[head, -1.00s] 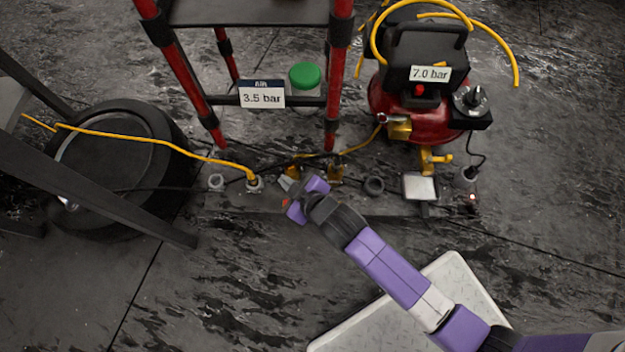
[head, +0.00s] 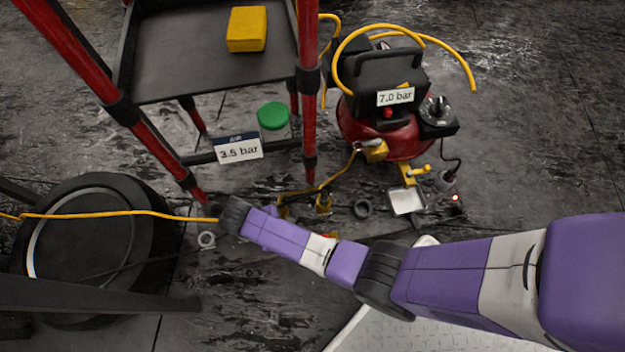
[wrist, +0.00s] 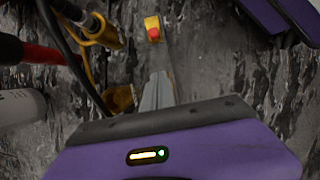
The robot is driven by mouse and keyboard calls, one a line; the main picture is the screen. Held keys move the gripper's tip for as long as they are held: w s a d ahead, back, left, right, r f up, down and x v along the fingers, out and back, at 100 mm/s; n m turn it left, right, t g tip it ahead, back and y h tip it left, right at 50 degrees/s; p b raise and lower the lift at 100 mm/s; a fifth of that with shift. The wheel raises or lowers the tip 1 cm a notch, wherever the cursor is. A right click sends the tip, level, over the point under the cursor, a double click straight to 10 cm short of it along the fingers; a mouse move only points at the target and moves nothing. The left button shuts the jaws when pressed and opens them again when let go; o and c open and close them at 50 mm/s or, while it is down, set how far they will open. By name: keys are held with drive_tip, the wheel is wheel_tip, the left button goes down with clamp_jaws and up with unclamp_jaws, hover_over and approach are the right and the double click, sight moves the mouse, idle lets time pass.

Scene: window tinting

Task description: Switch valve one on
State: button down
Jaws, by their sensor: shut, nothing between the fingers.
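My gripper (wrist: 158,88) shows in the wrist view as narrow grey fingers closed together, with nothing between them. In the head view the dark end of my arm is low over the floor fittings, and it hides the fingers. In the wrist view a small yellow piece with a red part (wrist: 152,28) lies beyond the fingertips, apart from them. A brass-yellow fitting (wrist: 98,28) is at upper left, and another yellow piece (wrist: 118,98) is left of the fingers. No valve number is readable, so I cannot tell which is valve one.
A red-legged cart (head: 143,140) with a 3.5 bar sign (head: 239,149) stands behind. The red compressor (head: 390,135), marked 7.0 bar, is to its right. A tyre (head: 90,245) lies left, crossed by a yellow hose (head: 110,213). A white ring (head: 207,240) is near my wrist.

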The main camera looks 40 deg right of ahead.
idle(0.3)
drive_tip(key=b+x, duration=0.5)
drive_tip(key=x, duration=0.4)
drive_tip(key=shift+f, duration=0.3)
drive_tip(key=s+d, duration=0.1)
drive_tip(key=d+b, duration=0.1)
drive_tip(key=shift+s+d+f, duration=0.25)
drive_tip(key=shift+s, duration=0.15)
drive_tip(key=shift+s+d+r, duration=0.1)
drive_tip(key=shift+s+d, duration=0.3)
drive_tip(key=shift+d, duration=0.2)
drive_tip(key=s+d+p, duration=0.2)
drive_tip(key=shift+d+r, duration=0.15)
drive_tip(key=shift+d, duration=0.25)
drive_tip(key=shift+d+f, duration=0.15)
drive_tip(key=shift+f, duration=0.05)
drive_tip(key=shift+s, duration=0.1)
